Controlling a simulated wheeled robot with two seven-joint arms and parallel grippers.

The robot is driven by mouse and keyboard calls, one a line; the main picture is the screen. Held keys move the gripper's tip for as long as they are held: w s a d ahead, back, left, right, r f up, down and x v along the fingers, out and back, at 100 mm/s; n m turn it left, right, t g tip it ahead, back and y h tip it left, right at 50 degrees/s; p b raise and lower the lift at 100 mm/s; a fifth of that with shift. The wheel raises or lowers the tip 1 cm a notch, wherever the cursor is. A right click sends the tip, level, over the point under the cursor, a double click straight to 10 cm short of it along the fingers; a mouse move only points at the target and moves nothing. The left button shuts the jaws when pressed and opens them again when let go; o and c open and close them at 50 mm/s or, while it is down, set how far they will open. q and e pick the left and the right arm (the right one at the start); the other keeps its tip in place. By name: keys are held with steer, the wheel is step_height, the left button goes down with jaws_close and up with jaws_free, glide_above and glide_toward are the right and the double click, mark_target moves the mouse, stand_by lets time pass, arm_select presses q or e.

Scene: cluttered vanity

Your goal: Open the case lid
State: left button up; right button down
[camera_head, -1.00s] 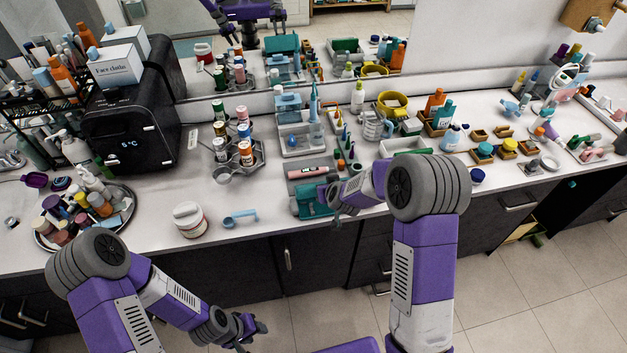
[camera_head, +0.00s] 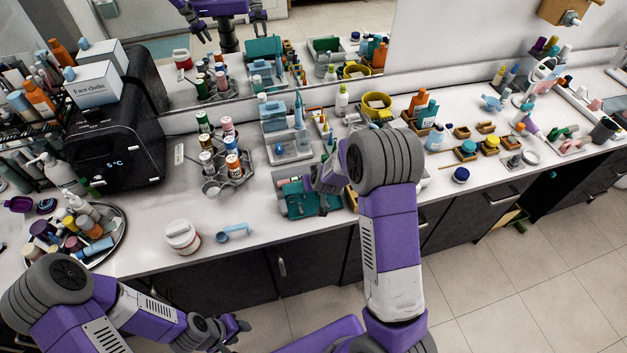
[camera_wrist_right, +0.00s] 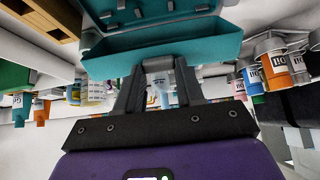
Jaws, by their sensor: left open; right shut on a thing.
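The teal case (camera_head: 310,203) lies near the counter's front edge, left of my right arm. Small dark and grey parts show on its teal face. My right gripper (camera_head: 318,184) is at its back right side, with its tips partly hidden. In the right wrist view, the shut fingers (camera_wrist_right: 160,72) meet the near edge of a teal case part (camera_wrist_right: 165,42), which I take to be the lid. How far the lid is raised is not clear. My left gripper (camera_head: 236,328) is open and empty, low in front of the counter, away from the case.
A white jar (camera_head: 182,237) and a blue scoop (camera_head: 232,233) stand left of the case. A bottle rack (camera_head: 228,172) and a clear organizer (camera_head: 290,147) are behind it. A blue-lidded pot (camera_head: 461,175) sits to the right. The counter front right of the arm is fairly clear.

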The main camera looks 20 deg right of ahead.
steer(key=shift+w, duration=0.15)
stand_by(0.7)
steer(key=c, duration=0.7)
jaws_free()
steer(key=shift+p+v, duration=0.65)
steer(key=shift+v, duration=3.15)
